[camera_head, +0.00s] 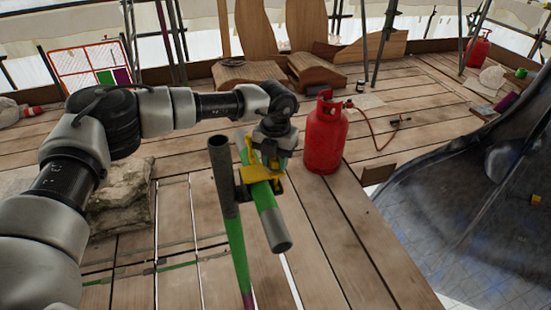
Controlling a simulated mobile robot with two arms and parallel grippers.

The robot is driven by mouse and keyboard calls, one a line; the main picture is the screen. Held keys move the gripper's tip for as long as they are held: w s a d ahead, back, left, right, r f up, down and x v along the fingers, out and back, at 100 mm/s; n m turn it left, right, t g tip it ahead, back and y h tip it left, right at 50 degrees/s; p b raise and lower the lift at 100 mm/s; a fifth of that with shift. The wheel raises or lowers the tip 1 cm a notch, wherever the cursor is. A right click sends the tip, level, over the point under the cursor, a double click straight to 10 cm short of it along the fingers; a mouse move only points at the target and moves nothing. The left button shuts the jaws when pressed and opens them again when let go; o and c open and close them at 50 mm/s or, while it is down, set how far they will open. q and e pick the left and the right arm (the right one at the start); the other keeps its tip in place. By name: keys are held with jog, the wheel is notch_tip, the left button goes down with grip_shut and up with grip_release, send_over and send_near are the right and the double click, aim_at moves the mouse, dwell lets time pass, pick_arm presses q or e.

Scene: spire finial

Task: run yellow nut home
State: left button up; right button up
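My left arm comes in from the left, and my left gripper (264,158) is at a joint between scaffold tubes. An upright tube (233,215), grey above and green below, stands beside a shorter green tube with a grey end (270,220). A yellow fitting (255,174) sits over the shorter tube, right under the gripper. I cannot make out a separate yellow nut; the wrist and fitting hide the threads. The fingers are too small and covered to tell whether they are open or shut. My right gripper is not in view.
A red gas cylinder (325,135) with a hose stands just right of the gripper. A stone block (122,195) lies left on the plank deck (330,240). A dark curved surface (450,220) fills the right side. Scaffold poles (383,40) stand behind.

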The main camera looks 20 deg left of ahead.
pick_arm(q)
jog(key=shift+c, duration=1.1)
jog(key=shift+m, duration=0.3)
jog(key=shift+f+m+b, duration=0.15)
jog(key=shift+m+b, duration=0.75)
jog(key=m+b, duration=0.2)
jog(key=m, duration=0.2)
jog(key=shift+m, duration=0.3)
jog(key=m+b, duration=0.2)
jog(key=m, duration=0.2)
jog(key=shift+m+b, duration=0.65)
jog(key=shift+m, duration=1.15)
jog(key=shift+r, duration=0.2)
